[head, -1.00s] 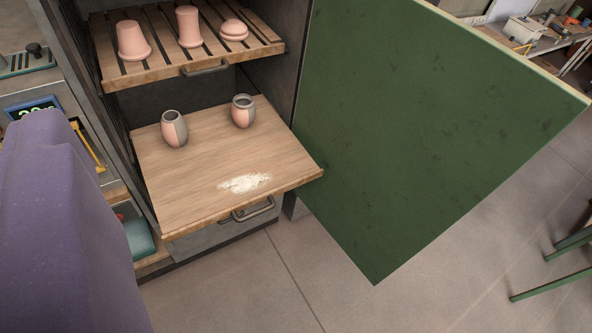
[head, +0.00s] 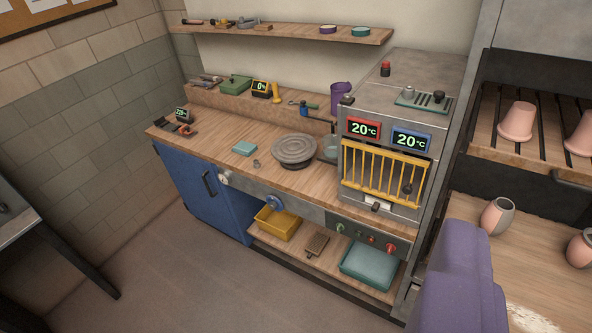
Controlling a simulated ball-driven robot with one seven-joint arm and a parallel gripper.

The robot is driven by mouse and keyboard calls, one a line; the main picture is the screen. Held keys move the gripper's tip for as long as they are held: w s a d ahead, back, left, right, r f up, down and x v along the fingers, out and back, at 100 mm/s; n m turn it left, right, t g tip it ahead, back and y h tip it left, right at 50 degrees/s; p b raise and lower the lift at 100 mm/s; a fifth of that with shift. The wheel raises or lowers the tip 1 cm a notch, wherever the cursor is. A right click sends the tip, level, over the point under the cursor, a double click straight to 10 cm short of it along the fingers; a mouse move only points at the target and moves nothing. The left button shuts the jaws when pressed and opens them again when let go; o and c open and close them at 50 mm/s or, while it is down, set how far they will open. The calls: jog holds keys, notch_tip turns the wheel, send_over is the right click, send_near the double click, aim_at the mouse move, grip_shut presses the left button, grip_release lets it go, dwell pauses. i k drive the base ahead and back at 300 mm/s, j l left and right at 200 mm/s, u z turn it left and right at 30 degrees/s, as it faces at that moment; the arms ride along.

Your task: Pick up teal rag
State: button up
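A small flat teal piece, which looks like the teal rag (head: 244,148), lies on the wooden workbench top (head: 205,143). My gripper is not in view. A purple part of my own arm fills the lower right.
The yellow-barred kiln-like box (head: 383,175) stands at the bench's right end. A teal tray (head: 368,265) and a yellow bin (head: 278,222) sit on the lower shelf. At right, a rack holds pink pots (head: 517,122). The floor (head: 160,270) before the bench is clear.

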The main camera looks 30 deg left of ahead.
aim_at(245, 149)
jog(key=u, duration=1.15)
jog(key=i+j+u, duration=0.15)
jog(key=i, duration=1.7)
jog(key=i+l+u, duration=0.15)
jog(key=i, duration=1.7)
